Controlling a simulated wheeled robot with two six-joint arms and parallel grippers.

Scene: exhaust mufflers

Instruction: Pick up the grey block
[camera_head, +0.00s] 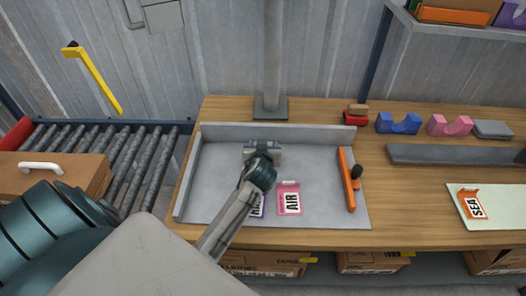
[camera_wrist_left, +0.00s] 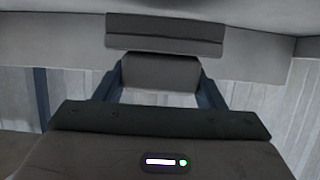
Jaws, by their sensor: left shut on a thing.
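The grey block (camera_wrist_left: 160,72) shows between the two dark fingers of my left gripper (camera_wrist_left: 160,88) in the left wrist view. The gripper is shut on it. In the head view my left gripper (camera_head: 262,149) is over the back part of the grey tray (camera_head: 210,185), near its back wall. The wrist and fingers hide most of the block there, and I cannot tell whether it touches the tray. My right gripper is in neither view.
A pink AIR tag (camera_head: 289,199) and a partly hidden purple tag (camera_head: 257,207) lie in the tray. An orange bar with a black knob (camera_head: 347,180) stands at its right edge. Blue (camera_head: 398,123) and pink (camera_head: 449,125) cradles stand further right. A roller conveyor (camera_head: 140,160) is at left.

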